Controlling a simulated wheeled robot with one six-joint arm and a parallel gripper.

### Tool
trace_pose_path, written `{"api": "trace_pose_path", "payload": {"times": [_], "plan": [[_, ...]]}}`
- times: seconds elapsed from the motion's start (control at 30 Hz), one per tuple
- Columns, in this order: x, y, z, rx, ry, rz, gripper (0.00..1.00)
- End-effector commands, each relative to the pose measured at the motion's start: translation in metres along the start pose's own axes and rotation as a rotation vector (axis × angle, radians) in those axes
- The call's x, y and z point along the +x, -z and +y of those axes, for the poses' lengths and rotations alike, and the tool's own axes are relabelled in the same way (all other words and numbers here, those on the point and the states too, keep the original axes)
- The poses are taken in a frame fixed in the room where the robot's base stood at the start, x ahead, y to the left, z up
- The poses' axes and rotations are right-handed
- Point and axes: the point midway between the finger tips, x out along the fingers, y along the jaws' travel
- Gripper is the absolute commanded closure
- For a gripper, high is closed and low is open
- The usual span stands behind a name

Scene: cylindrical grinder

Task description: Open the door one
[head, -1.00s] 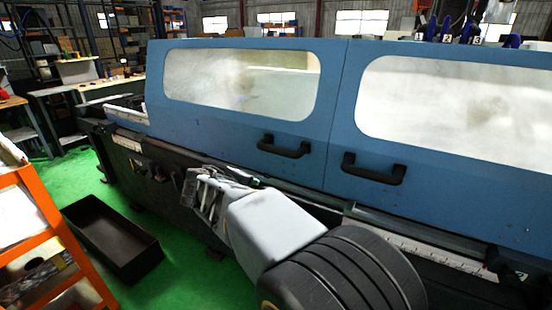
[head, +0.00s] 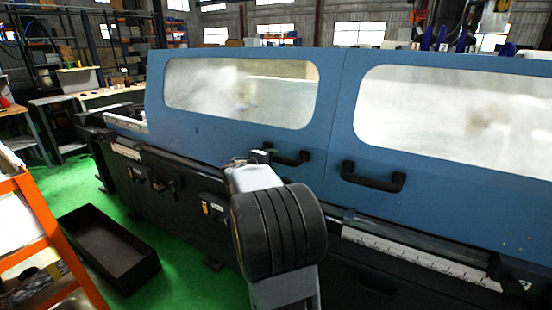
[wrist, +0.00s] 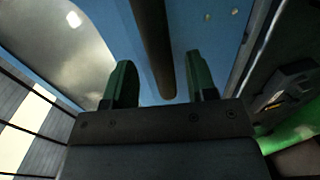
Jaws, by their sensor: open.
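The grinder's blue left door (head: 200,130) has a wide window and a black bar handle (head: 288,157) at its lower right. The blue right door (head: 440,170) has a similar handle (head: 372,178) at its lower left. Both doors look shut, with their edges meeting. My gripper (head: 252,160) is at the left end of the left door's handle, partly hidden by my wrist. In the wrist view my gripper (wrist: 162,82) is open, and the dark handle bar (wrist: 153,45) runs into the gap between the two fingers. I cannot tell whether the fingers touch it.
The grinder's dark base (head: 170,185) runs below the doors, with a pale ruler strip (head: 420,262) at the right. A black bin (head: 105,245) stands on the green floor at the left. An orange rack (head: 35,240) stands at the left edge.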

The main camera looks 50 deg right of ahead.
Motion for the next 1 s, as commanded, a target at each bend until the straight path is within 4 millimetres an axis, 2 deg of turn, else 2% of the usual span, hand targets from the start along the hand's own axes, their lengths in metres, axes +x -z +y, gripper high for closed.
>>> {"api": "trace_pose_path", "payload": {"times": [0.1, 0.3, 0.67, 1.0], "plan": [[0.016, 0.0, 0.0, 0.0, 0.001, -0.001, 0.48], [0.03, 0.0, 0.0, -0.001, 0.001, 0.0, 0.48], [0.033, 0.0, 0.0, 0.0, 0.0, 0.001, 0.48], [0.033, 0.0, 0.0, 0.0, 0.0, 0.001, 0.79]]}}
